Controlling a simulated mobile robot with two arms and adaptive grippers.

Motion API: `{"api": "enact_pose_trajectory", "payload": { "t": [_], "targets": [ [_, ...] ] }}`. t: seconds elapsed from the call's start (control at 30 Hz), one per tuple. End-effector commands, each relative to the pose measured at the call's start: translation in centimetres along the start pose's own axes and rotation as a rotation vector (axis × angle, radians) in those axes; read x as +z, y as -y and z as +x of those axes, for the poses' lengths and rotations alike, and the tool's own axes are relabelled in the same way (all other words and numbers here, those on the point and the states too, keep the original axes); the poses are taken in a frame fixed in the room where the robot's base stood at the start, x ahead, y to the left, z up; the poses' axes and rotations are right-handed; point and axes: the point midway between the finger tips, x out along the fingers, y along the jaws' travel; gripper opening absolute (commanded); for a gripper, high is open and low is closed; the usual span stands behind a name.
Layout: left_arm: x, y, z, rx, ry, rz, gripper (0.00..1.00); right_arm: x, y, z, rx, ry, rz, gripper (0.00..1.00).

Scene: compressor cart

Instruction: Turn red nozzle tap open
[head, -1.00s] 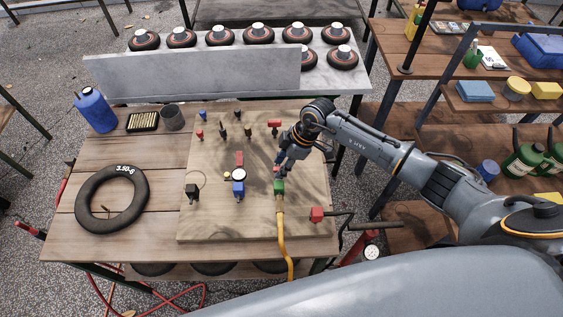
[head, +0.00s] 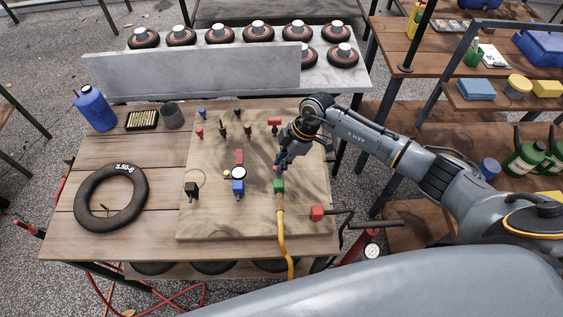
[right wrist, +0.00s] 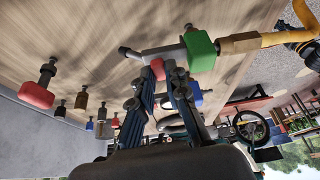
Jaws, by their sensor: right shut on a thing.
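The green block (head: 279,186) sits on the wooden board with a yellow hose (head: 281,230) running from its near end. In the right wrist view the green block (right wrist: 201,50) joins a dark metal pipe (right wrist: 150,52). A small red tap (right wrist: 157,69) shows beside the pipe, between my right fingertips. My right gripper (head: 280,165) is at the far end of the green block, shut on the red tap. It also shows in the right wrist view (right wrist: 160,82). The fingers hide most of the tap in the head view. My left gripper is not in view.
The wooden board (head: 210,222) carries a blue block with a gauge (head: 239,174), a black block (head: 191,188) and a red block (head: 317,213). Several small coloured fittings stand at its back. A tyre (head: 80,205) lies left of the board.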

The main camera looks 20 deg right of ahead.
Motion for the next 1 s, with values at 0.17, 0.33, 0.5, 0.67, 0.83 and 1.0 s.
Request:
{"api": "enact_pose_trajectory", "payload": {
  "t": [0.17, 0.33, 0.5, 0.67, 0.83, 1.0],
  "targets": [
    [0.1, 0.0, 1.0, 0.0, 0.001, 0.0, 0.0, 0.1, -0.3, 0.2, -0.054, 0.0, -0.131, 0.0],
    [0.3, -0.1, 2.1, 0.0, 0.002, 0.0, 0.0, 0.0, -0.4, 0.3, -0.116, 0.001, -0.281, 0.0],
    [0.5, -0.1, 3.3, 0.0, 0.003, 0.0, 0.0, 0.0, -0.6, 0.4, -0.177, 0.0, -0.431, 0.0],
    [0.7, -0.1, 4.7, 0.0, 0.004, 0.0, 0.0, 0.0, -0.7, 0.4, -0.235, 0.002, -0.571, 0.0],
    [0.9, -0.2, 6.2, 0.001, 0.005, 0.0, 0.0, -0.2, -0.8, 0.5, -0.297, 0.001, -0.721, 0.0],
    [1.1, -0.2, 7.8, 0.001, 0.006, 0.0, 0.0, -0.2, -0.9, 0.6, -0.359, 0.001, -0.87, 0.0]
  ]
}}
